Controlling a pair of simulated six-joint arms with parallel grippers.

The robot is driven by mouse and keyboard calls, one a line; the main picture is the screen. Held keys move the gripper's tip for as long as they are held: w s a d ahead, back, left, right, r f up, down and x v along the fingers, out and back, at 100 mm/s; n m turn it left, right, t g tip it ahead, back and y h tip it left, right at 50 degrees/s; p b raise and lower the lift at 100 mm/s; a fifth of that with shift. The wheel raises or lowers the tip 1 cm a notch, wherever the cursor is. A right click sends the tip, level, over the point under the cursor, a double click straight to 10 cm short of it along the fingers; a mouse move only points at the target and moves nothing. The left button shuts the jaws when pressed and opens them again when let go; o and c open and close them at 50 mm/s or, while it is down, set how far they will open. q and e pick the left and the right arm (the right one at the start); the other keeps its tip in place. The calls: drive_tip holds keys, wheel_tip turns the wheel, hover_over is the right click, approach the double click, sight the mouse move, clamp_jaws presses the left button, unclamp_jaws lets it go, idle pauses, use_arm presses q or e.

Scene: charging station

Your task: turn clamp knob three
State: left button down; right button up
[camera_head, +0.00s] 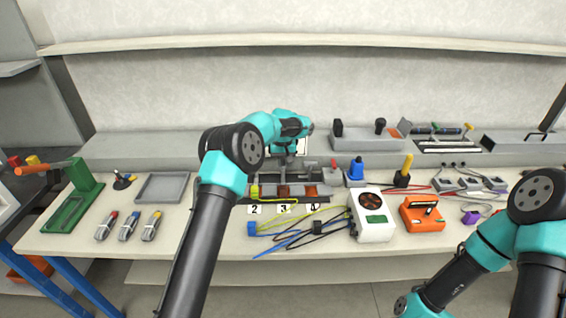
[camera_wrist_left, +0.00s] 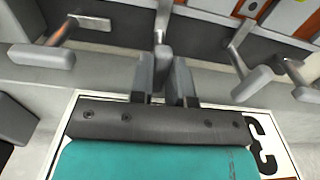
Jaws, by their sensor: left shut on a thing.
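My left gripper (camera_head: 287,162) reaches down over the back of the dark clamp block (camera_head: 240,193) in the head view. In the left wrist view its two grey fingers (camera_wrist_left: 167,78) are shut on a grey clamp knob (camera_wrist_left: 162,52), one finger on each side of its bar. A white plate with a black 3 (camera_wrist_left: 262,145) shows partly behind the gripper body in that view. Other grey knobs, one at the left (camera_wrist_left: 42,57) and one at the right (camera_wrist_left: 240,85), stand apart from the fingers. The held knob is hidden in the head view. My right gripper is out of view.
Number plates 2 (camera_head: 255,209), 3 (camera_head: 284,208) and 4 (camera_head: 313,208) line the block's front. Yellow, blue and black cables (camera_head: 290,235) lie before it. A white charger box (camera_head: 372,215) and an orange device (camera_head: 422,213) stand right. A grey tray (camera_head: 162,187) lies left.

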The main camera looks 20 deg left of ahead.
use_arm(q)
drive_tip(key=c, duration=1.1)
unclamp_jaws()
drive_tip(key=shift+r, duration=0.1)
wheel_tip(320, 180, up, 17)
drive_tip(key=shift+r, duration=0.15)
